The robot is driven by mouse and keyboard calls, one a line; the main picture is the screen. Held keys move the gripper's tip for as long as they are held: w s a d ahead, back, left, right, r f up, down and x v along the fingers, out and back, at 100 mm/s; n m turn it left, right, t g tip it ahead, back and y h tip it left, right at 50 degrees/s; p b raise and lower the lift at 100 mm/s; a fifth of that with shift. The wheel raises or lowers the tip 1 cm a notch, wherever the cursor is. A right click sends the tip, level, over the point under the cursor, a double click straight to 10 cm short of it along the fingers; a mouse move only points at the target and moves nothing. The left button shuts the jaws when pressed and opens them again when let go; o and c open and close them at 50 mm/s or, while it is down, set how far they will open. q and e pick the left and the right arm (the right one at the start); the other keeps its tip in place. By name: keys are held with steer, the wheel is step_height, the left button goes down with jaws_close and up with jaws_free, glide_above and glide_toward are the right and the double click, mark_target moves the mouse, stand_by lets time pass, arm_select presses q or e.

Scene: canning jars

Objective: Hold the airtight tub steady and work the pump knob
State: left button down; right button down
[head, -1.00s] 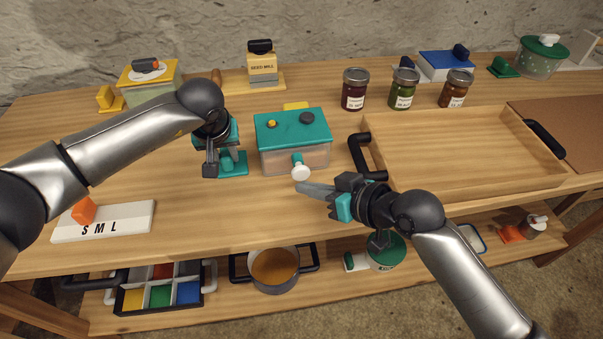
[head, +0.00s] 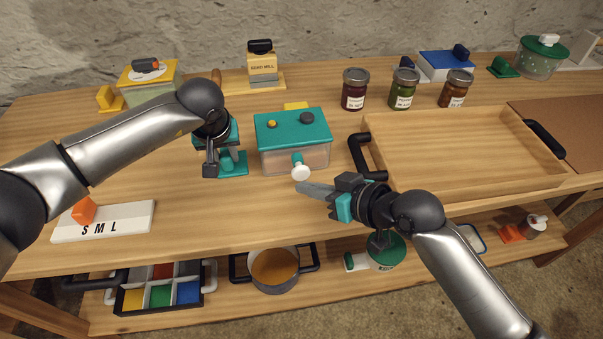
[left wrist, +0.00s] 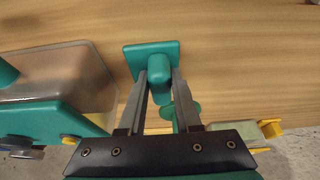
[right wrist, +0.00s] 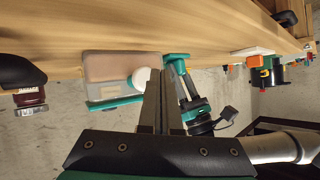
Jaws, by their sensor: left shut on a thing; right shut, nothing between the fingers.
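The airtight tub (head: 290,160) has clear walls and a teal lid (head: 290,127). A white round pump knob (head: 301,173) sticks out of its front on a teal stem. The tub also shows in the left wrist view (left wrist: 75,72) and the right wrist view (right wrist: 112,68). My left gripper (head: 228,158) is shut on a teal handle (left wrist: 158,70) with a flat teal plate, beside the tub's left side; I cannot tell whether it joins the tub. My right gripper (head: 308,188) is shut and empty, its fingertips just in front of and below the knob, close to the knob (right wrist: 140,78).
A wooden tray (head: 455,190) with black handles stands to the right of the tub. Several jars (head: 404,90) stand behind it. A white S M L board (head: 130,222) lies at front left. A pot (head: 274,270) is on the lower shelf. The tabletop before the tub is clear.

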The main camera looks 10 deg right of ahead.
mark_target(301, 174)
steer(key=shift+w, duration=0.15)
stand_by(0.4)
steer(key=shift+w, duration=0.3)
steer(key=shift+w, duration=1.25)
stand_by(1.1)
steer(key=shift+s, duration=1.7)
steer(key=shift+s, duration=2.5)
steer(key=shift+s+d, duration=0.1)
steer(key=shift+s, duration=1.8)
